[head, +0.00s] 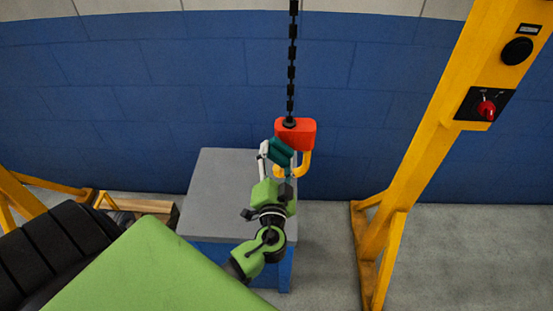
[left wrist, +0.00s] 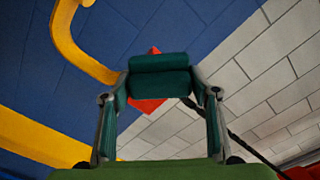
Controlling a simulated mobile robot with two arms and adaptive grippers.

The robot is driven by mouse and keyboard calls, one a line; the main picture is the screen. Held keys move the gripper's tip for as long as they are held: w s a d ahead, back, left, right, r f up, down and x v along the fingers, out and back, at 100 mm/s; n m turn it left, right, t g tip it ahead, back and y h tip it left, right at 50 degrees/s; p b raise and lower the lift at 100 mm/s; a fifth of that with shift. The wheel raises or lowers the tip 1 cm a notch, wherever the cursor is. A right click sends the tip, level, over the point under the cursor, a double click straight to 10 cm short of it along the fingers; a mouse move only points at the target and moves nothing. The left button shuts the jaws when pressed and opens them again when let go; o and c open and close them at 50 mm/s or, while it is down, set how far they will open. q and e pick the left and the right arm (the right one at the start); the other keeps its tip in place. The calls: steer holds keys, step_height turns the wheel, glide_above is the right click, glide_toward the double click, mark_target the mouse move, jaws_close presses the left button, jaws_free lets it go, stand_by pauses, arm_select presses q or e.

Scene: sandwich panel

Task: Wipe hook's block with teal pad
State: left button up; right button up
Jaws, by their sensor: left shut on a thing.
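The hook's block (head: 306,130) is orange-red and hangs from a dark chain (head: 291,60), with a yellow hook (head: 304,168) below it. My left gripper (head: 278,160) is shut on the teal pad (head: 281,150), in front of the block's lower left part in the head view. In the left wrist view the pad (left wrist: 160,62) spans between the fingers (left wrist: 160,85). Part of the red block (left wrist: 148,106) shows behind it, and the yellow hook (left wrist: 75,45) is at upper left. I cannot tell whether pad and block touch. My right gripper is not in view.
A grey-topped table with a blue base (head: 215,178) stands below and left of the hook. A yellow post (head: 420,130) with a red switch (head: 486,109) stands to the right. A wooden pallet (head: 150,214) lies at left. Floor between table and post is clear.

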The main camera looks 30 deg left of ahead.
mark_target(291, 154)
arm_select(q)
steer(key=shift+w+a, duration=0.35)
steer(key=shift+w, duration=0.2)
steer(key=shift+d, duration=0.1)
steer(key=shift+w+d+b, duration=0.3)
steer(key=shift+d+b, duration=0.1)
steer(key=shift+d, duration=0.1)
steer(key=shift+w+d+b, duration=0.25)
steer(key=shift+d+b, duration=0.15)
steer(key=shift+d, duration=0.05)
steer(key=shift+w+d+b, duration=0.3)
steer(key=shift+w+d, duration=0.1)
steer(key=shift+d, duration=0.3)
steer(key=shift+w+b, duration=0.1)
steer(key=shift+b, duration=0.25)
steer(key=shift+s+a+r, duration=0.1)
steer(key=shift+s+a, duration=0.25)
steer(key=shift+a, duration=0.3)
steer(key=shift+s+a+r, duration=0.1)
steer(key=shift+s+a, duration=0.2)
steer(key=shift+a, duration=0.3)
steer(key=shift+s+a+r, duration=0.1)
steer(key=shift+s+a, duration=0.25)
steer(key=shift+a, duration=0.3)
